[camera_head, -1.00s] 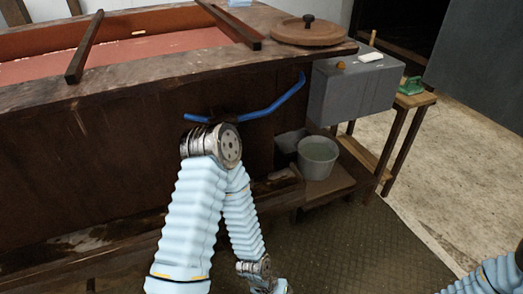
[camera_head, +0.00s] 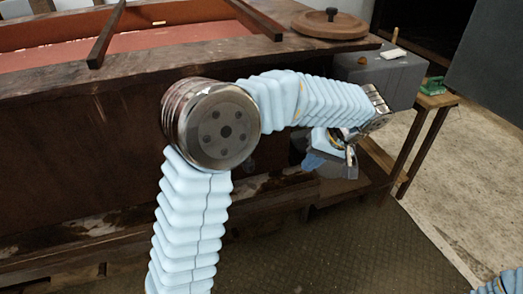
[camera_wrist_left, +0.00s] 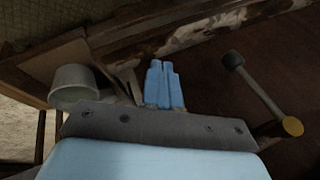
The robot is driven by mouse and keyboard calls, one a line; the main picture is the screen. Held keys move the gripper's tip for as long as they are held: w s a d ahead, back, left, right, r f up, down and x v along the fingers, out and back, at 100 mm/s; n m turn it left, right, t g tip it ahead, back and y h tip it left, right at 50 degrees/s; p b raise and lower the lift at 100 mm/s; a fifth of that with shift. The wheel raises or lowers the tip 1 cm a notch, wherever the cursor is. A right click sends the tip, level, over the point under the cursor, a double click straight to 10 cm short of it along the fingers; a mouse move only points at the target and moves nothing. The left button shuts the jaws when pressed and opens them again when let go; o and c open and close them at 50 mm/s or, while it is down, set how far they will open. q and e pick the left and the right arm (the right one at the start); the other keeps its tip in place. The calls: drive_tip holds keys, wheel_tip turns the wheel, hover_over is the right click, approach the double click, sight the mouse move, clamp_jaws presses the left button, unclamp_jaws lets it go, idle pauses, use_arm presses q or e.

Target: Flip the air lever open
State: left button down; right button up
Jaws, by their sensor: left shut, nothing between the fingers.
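The air lever (camera_wrist_left: 262,92) appears in the left wrist view as a grey rod with a dark round knob at one end and a yellow round cap at its pivot end. It stands on the dark wooden front, to the right of my fingers. My left gripper (camera_wrist_left: 161,66) has its two blue fingers side by side, shut and empty, apart from the lever. In the head view my left arm bends over to the right, and the left gripper hangs below its wrist in front of the bench. The lever is not visible there. My right gripper is out of view.
A pale bucket (camera_wrist_left: 72,88) is left of my fingers in the wrist view. A grey box (camera_head: 385,75) and a wooden stand (camera_head: 436,101) are right of the dark bench (camera_head: 90,150). A round wooden lid (camera_head: 330,26) lies on top.

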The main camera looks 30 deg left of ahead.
use_arm(q)
wheel_tip(320, 180, up, 11)
drive_tip(key=s+a+n+y, duration=0.2)
drive_tip(key=n, duration=0.1)
drive_tip(key=shift+s+a+f, duration=0.15)
drive_tip(key=s+a+f+b, duration=0.1)
drive_tip(key=s+a+f, duration=0.1)
drive_tip(key=a+f, duration=0.6)
drive_tip(key=shift+s+a, duration=0.2)
drive_tip(key=shift+a, duration=0.35)
drive_tip(key=shift+a+f, duration=0.1)
